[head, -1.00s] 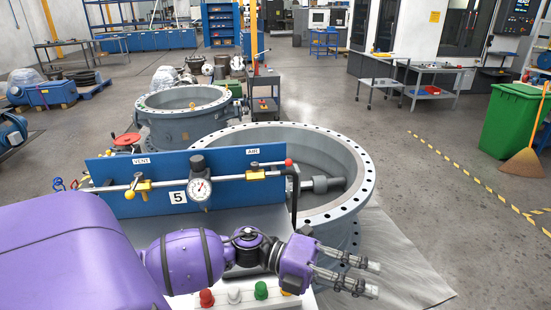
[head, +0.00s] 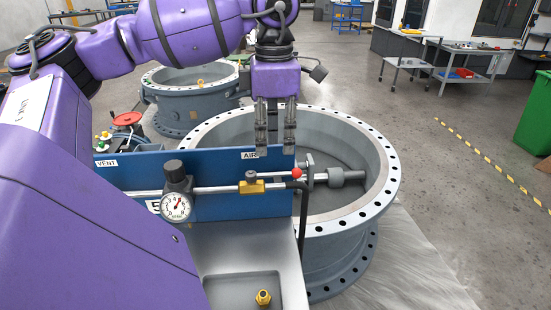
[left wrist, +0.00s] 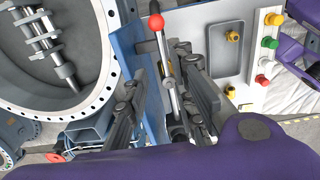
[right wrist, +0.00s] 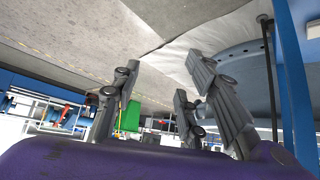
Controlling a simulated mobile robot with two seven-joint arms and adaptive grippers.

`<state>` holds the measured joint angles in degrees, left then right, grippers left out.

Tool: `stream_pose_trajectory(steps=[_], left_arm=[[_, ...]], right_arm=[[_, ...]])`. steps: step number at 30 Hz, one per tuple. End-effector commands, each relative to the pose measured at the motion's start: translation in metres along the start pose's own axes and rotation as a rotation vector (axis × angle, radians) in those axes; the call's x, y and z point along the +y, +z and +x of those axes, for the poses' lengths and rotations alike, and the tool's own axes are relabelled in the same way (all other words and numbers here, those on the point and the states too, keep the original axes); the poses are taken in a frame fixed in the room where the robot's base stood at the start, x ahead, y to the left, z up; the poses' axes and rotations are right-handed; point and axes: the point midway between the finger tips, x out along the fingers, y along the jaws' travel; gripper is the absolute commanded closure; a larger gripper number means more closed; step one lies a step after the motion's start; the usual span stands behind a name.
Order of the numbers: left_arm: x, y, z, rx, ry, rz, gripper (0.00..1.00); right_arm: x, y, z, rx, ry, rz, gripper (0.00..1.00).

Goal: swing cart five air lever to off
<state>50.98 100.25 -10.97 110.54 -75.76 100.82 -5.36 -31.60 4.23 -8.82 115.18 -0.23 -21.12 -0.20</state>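The air lever (head: 272,187) has a red ball end (head: 297,173) and runs right from a yellow valve body (head: 252,187). It lies roughly along the pipe on the blue panel, below the AIR label (head: 250,155). My left gripper (head: 275,150) points down just above and behind the lever, at the panel's top edge. Its two fingers are apart. In the left wrist view the lever (left wrist: 172,85) and red ball (left wrist: 156,22) appear between the open fingers (left wrist: 165,105); I cannot see contact. My right gripper (right wrist: 165,100) is open and empty, away from the panel.
A pressure gauge (head: 176,206) sits left of the valve, by the partly hidden number 5 plate. A large grey flanged ring (head: 375,215) stands close behind the panel. A black hose (head: 303,215) hangs at the panel's right end. A brass fitting (head: 263,297) is on the cart top.

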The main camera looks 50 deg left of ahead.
Motion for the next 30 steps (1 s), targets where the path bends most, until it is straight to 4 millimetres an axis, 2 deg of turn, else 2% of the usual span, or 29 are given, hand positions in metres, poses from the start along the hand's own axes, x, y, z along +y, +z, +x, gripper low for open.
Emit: stream_pose_trajectory(steps=[6, 12, 23, 28, 30], left_arm=[[-0.002, -0.001, 0.036, 0.001, -0.005, 0.001, 0.76], [-0.002, 0.0, 0.06, -0.002, -0.005, 0.001, 0.76], [-0.002, 0.001, 0.067, -0.003, -0.005, 0.001, 0.76], [-0.002, 0.001, 0.067, -0.003, -0.005, 0.001, 0.99], [-0.002, 0.001, 0.067, -0.003, -0.004, 0.001, 1.0]], right_arm=[[0.004, -0.002, -0.006, -0.002, 0.004, -0.001, 0.6], [0.004, 0.0, -0.01, -0.008, 0.006, 0.001, 0.6], [0.003, 0.002, -0.011, -0.011, 0.005, 0.002, 0.6], [0.002, 0.0, -0.009, -0.007, 0.004, 0.004, 0.6], [0.002, -0.002, -0.008, -0.003, 0.003, 0.005, 0.6]])
